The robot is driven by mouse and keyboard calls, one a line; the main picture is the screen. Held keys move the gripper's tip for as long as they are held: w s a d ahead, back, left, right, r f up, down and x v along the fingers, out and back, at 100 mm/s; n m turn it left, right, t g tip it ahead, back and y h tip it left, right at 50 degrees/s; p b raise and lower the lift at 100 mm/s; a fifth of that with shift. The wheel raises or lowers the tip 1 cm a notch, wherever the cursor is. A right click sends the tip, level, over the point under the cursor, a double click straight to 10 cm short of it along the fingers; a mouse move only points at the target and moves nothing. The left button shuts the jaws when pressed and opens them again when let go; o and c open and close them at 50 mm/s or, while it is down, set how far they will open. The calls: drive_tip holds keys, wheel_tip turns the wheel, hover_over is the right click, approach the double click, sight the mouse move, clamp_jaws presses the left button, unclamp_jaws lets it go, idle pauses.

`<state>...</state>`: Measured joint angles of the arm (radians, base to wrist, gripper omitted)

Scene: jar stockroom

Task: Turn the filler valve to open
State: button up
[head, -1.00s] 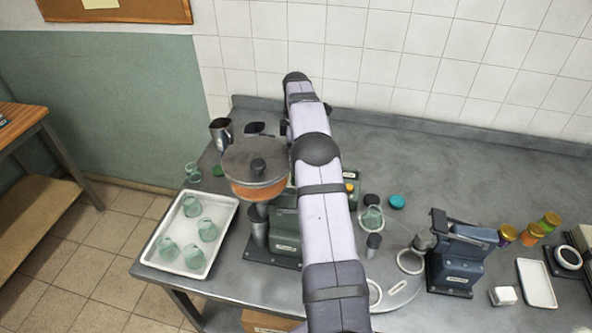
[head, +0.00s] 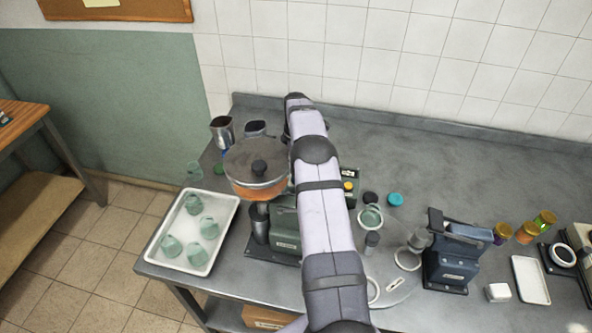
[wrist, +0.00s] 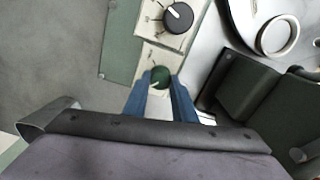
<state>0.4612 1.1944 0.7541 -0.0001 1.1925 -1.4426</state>
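The green filler (head: 284,222) stands at the left of the bench, with a copper-coloured hopper (head: 262,186) under a dark lid. In the wrist view a round green knob (wrist: 160,77) with a pale pointer mark sits on a light plate; it looks like the valve. The blue fingers of my gripper (wrist: 161,88) stand on both sides of the knob, tips level with it. Whether they press on it I cannot tell. A black dial (wrist: 178,18) with a white pointer is just beyond. In the head view my arm hides the gripper and the knob.
A white tray (head: 217,258) with several green glass jars stands at the left. A blue machine (head: 452,252), coloured jars (head: 526,233) and a small white tray (head: 531,280) stand at the right. Metal jugs (head: 222,132) stand behind the hopper. The back right bench is clear.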

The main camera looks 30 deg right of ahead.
drive_tip(key=shift+m, duration=0.3)
drive_tip(key=m+b, duration=0.2)
drive_tip(key=m, duration=0.1)
drive_tip(key=shift+m, duration=0.3)
drive_tip(key=m, duration=0.4)
drive_tip(key=shift+m+b, duration=0.3)
drive_tip(key=m, duration=0.4)
drive_tip(key=shift+r+m, duration=0.1)
drive_tip(key=shift+m, duration=2.4)
drive_tip(key=o, duration=1)
drive_tip(key=shift+o, duration=0.2)
